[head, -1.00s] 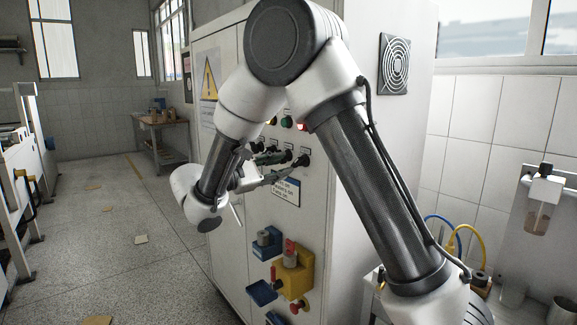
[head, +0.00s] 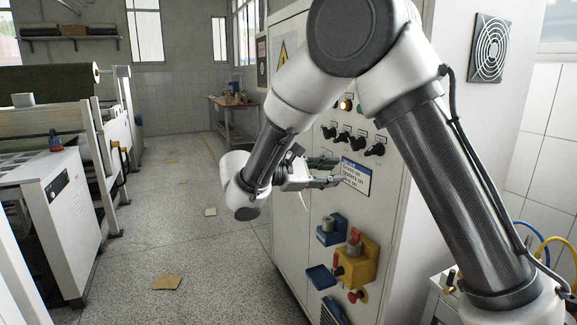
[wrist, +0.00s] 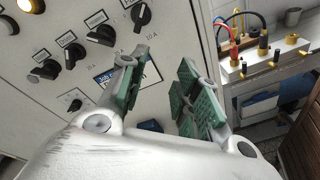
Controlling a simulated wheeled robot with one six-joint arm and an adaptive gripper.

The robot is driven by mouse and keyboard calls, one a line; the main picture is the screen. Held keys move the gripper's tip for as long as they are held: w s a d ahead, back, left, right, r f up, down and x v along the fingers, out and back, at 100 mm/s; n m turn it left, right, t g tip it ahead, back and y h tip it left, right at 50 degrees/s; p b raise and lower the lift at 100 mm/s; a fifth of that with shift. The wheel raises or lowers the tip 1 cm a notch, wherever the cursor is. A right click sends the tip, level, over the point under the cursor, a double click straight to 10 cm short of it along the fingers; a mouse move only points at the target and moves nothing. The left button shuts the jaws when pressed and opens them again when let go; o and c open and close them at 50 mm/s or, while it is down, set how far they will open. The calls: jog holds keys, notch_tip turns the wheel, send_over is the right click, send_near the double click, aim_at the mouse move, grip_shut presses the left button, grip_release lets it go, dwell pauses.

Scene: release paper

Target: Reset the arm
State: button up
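My gripper (head: 332,172) is in front of the control cabinet (head: 407,205), just left of its white label plate (head: 357,178). In the wrist view my gripper (wrist: 160,82) has its two green-padded fingers spread apart, with nothing between them. My arm bends at a high elbow, and its forearm hangs down to the wrist at the left of the cabinet face. I cannot tell whether the fingertips touch the cabinet.
Black rotary knobs (head: 343,139) sit above the gripper. A yellow switch block (head: 357,262) and a blue one (head: 331,231) stick out below. Open floor (head: 225,270) lies left, with a tan sheet (head: 167,282). A roller machine (head: 50,190) stands further left.

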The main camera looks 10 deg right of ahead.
jog(key=s+d+f+m+g+y, duration=0.2)
jog(key=s+d+f+g+y, duration=0.15)
jog(key=s, duration=0.25)
jog(key=s+d+f+m+g+y, duration=0.1)
jog(key=s+d+f+g+y, duration=0.15)
jog(key=s+d+y, duration=0.35)
jog(key=s+d+r+m+t+y, duration=0.2)
jog(key=s+d+r+m+y, duration=0.1)
jog(key=s, duration=0.4)
jog(key=s+d+r+m+t+y, duration=0.3)
jog(key=s+d+r+m, duration=0.1)
jog(key=s+m, duration=0.3)
jog(key=shift+s+d+t, duration=0.3)
jog(key=shift+s+d, duration=0.5)
jog(key=shift+d, duration=0.1)
